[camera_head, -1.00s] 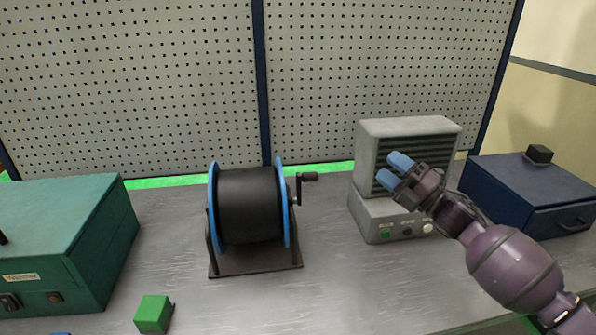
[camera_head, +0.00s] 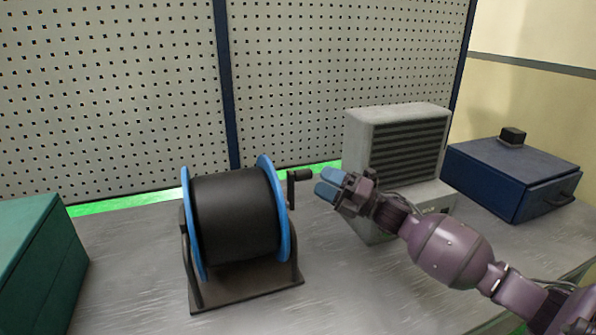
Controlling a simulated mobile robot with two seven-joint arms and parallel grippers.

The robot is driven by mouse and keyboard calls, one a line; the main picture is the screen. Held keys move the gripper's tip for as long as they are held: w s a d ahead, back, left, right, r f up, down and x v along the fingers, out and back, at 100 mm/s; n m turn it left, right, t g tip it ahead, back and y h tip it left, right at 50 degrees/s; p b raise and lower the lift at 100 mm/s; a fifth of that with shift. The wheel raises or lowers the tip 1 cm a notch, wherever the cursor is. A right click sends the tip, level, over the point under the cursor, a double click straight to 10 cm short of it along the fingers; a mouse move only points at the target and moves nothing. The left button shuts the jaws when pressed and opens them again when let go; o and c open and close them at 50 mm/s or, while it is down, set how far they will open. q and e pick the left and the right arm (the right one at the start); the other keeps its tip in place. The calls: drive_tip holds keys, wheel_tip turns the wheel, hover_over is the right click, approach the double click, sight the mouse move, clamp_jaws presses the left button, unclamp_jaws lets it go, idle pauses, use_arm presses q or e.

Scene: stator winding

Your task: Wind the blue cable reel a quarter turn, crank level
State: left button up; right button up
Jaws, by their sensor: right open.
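The cable reel (camera_head: 236,215) has a black drum between two blue rims and stands on a dark base plate on the bench. Its crank (camera_head: 292,188) is on the right side, with the arm pointing up and a black handle (camera_head: 300,175) sticking out to the right at the top. My right gripper (camera_head: 327,184) is open and empty, its blue fingertips just right of the handle and pointing left at it. Whether the fingertips touch the handle I cannot tell. My left gripper is not in view.
A grey vented unit (camera_head: 400,113) stands behind my right gripper. A dark blue box (camera_head: 510,178) with a black knob sits farther right. A green box (camera_head: 35,255) is at the left edge. A pegboard (camera_head: 110,90) closes off the back.

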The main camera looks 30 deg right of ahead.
drive_tip(key=shift+x, duration=3.55)
drive_tip(key=shift+f, duration=0.1)
clamp_jaws()
